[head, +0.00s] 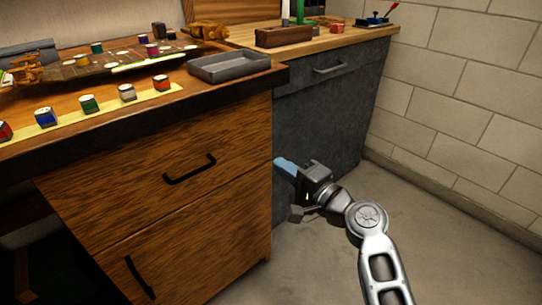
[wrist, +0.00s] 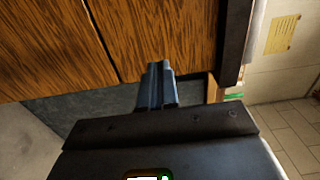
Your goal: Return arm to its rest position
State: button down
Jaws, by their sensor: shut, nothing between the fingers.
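My gripper (head: 282,166) is in front of the dark grey cabinet, below the level of the worktop, just right of the wooden drawer unit. Its blue fingers are together and hold nothing. In the wrist view the shut fingers (wrist: 157,86) point toward the wooden drawer fronts and a dark grey panel. My arm (head: 372,225) reaches in from the lower right of the head view, over the floor. I cannot tell the exact gap between the fingertips and the cabinet.
The wooden drawer unit (head: 185,215) with black handles stands at left. Its top holds a grey tray (head: 229,69) and several small colored jars. The dark cabinet (head: 325,115) stands behind my gripper. A brick wall (head: 470,90) is at right. Concrete floor (head: 445,245) is clear.

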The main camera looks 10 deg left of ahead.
jog(key=s+d+f+t+h, duration=0.1)
jog(key=s+d+f+h, duration=0.3)
jog(key=s+d+f, duration=0.6)
jog(key=s+d+f+t+h, duration=0.1)
jog(key=s+d+f+h, duration=0.45)
jog(key=s, duration=0.65)
jog(key=s+d+n+h, duration=0.2)
jog(key=s+d, duration=0.5)
jog(key=s, duration=0.3)
jog(key=s+d+r+n+t+h, duration=0.1)
jog(key=s+d+r+n, duration=0.2)
jog(key=s+r, duration=0.5)
jog(key=s+d+r+n+t+h, duration=0.1)
jog(key=s+d+r+n+h, duration=0.1)
jog(key=s+r, duration=0.6)
notch_tip(320, 180, up, 16)
jog(key=s+p, duration=0.2)
jog(key=p, duration=1.4)
jog(key=shift+d+f+n, duration=0.15)
jog(key=shift+d+n, duration=0.05)
jog(key=shift+n, duration=0.1)
